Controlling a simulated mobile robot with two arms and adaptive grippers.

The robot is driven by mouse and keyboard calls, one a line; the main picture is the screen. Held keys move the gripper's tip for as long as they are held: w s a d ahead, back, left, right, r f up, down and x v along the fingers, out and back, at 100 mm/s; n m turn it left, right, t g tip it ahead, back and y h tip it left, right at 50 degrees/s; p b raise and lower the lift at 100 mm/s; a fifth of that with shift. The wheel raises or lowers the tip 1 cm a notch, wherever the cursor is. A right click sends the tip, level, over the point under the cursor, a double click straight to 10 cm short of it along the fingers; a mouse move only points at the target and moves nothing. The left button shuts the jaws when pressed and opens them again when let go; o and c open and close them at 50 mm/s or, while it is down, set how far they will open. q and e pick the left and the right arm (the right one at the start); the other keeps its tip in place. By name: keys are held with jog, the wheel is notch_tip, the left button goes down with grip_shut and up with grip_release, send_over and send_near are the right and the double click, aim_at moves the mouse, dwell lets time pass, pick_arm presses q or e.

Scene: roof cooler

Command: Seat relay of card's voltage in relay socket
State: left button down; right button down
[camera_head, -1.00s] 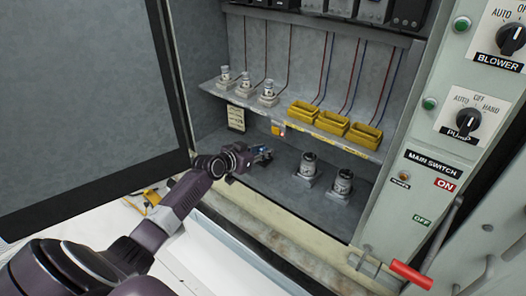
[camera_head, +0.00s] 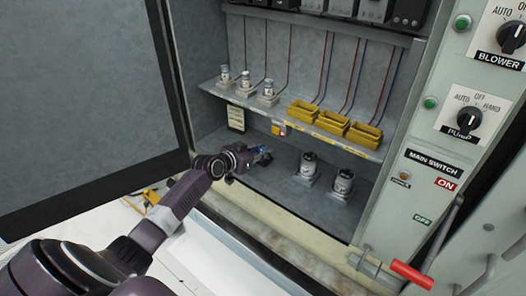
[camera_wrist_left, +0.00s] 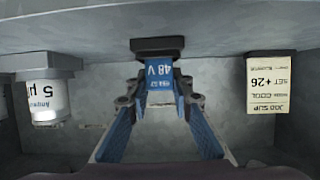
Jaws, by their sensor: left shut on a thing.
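A blue relay marked 48 V (camera_wrist_left: 160,72) stands between the fingers of my left gripper (camera_wrist_left: 158,103). The wrist picture is upside down, so the dark block (camera_wrist_left: 165,45) at the relay's top there is at its lower end, by the cabinet floor. I cannot tell whether that block is the socket or whether the relay is fully seated in it. In the head view my left gripper (camera_head: 263,156) is low inside the cabinet, under the shelf, shut on the relay, which barely shows. A pale card (camera_wrist_left: 268,84) reads SET +26 and COOL; its voltage is unreadable. My right gripper is not in view.
Two grey-white capacitors (camera_head: 308,165) (camera_head: 342,184) stand on the cabinet floor right of the gripper. An open door (camera_head: 85,95) is at left, and a switch panel (camera_head: 490,80) at right.

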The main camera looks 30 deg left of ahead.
pick_arm(q)
jog(key=shift+f+b, duration=0.3)
jog(key=shift+b, duration=0.05)
dwell(0.3)
jog(key=c, duration=1.6)
grip_release()
jog(key=v, duration=1.2)
